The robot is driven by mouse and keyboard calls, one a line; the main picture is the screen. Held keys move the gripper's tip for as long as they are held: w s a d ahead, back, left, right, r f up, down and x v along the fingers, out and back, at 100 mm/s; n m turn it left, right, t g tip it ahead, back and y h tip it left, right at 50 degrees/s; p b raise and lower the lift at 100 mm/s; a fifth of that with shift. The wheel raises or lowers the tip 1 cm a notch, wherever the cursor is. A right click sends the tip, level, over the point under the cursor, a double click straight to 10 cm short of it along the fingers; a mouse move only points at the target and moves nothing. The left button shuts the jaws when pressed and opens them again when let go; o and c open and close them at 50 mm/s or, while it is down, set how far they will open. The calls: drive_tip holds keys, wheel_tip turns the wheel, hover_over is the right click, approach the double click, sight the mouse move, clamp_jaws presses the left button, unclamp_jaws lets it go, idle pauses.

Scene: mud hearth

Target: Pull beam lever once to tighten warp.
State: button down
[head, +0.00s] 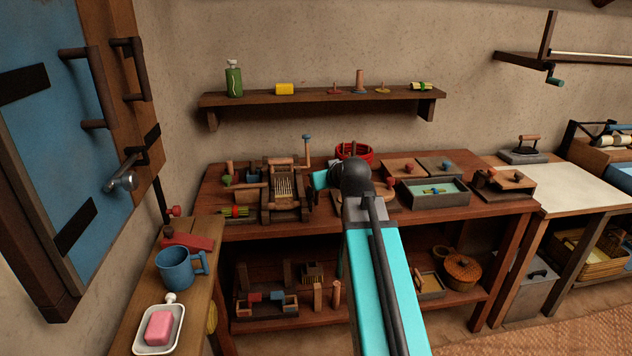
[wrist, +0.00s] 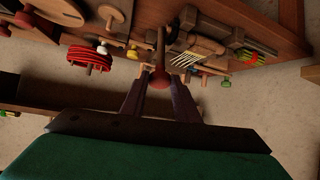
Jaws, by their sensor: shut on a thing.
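The small wooden loom (head: 283,195), with its row of pale warp threads, stands on the brown bench in the head view. It also shows in the wrist view (wrist: 187,60). A wooden lever (wrist: 161,45) with a reddish rounded end stands beside the loom in the wrist view. My gripper (wrist: 158,84) is shut on this lever, its two fingers on either side of the reddish end. In the head view my turquoise arm reaches to the loom's right side; the fingers and grip are too small or hidden to make out.
A wall shelf (head: 320,97) hangs above the bench. A blue mug (head: 178,269) and pink soap (head: 160,327) sit on the left counter, near the blue door.

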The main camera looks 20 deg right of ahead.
drive_tip(key=shift+s+f, duration=0.25)
drive_tip(key=shift+f, duration=0.15)
drive_tip(key=shift+f, duration=0.1)
drive_tip(key=c, duration=1.4)
unclamp_jaws()
drive_tip(key=shift+a, duration=0.1)
drive_tip(key=shift+r, duration=0.25)
drive_tip(key=shift+b+v, duration=3.45)
drive_tip(key=shift+v, duration=3.35)
